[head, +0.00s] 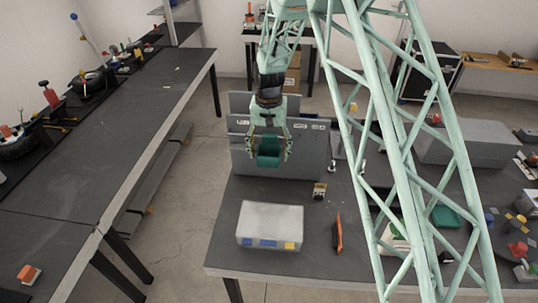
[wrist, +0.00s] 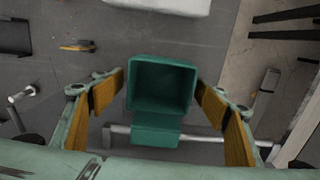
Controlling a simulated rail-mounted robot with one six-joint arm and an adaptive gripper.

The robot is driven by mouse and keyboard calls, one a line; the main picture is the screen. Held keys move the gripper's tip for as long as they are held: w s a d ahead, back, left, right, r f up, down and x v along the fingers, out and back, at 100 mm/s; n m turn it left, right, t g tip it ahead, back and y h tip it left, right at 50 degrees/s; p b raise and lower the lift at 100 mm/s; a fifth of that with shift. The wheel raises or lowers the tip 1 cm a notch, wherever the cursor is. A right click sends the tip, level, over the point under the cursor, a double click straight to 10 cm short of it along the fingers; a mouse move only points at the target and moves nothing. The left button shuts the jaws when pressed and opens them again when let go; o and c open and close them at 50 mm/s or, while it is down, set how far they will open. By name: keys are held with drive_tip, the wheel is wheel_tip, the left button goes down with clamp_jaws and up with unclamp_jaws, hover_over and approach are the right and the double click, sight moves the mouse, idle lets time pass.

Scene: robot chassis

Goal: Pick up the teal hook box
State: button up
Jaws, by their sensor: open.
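The teal hook box (head: 268,152) shows in front of the upright grey panels at the back of the dark table. In the wrist view the teal hook box (wrist: 162,88) has its open, empty top facing me, and its flap overlaps a metal rail. My gripper (head: 268,160) points down over it, with one finger on each side. In the wrist view my gripper (wrist: 160,86) is open, and its orange-padded fingers flank the box. A narrow gap shows at the left side; at the right the pad is very close, and I cannot tell if it touches.
The grey panels (head: 310,150) stand right behind the box. A pale case (head: 270,217) with blue and yellow labels sits at the front, with an orange tool (head: 337,235) beside it. A small yellow-black item (head: 319,189) lies between. A metal rail (wrist: 205,136) runs by the box.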

sight(269, 146)
drive_tip(key=c, duration=1)
drive_tip(key=shift+o, duration=0.2)
drive_tip(key=shift+r, duration=0.15)
drive_tip(key=shift+r, duration=1.55)
drive_tip(key=s+d+r+b, duration=0.1)
drive_tip(key=s+d+b, duration=0.1)
drive_tip(key=s+d, duration=0.8)
drive_tip(key=shift+s+d+r, duration=0.3)
drive_tip(key=shift+d, duration=0.7)
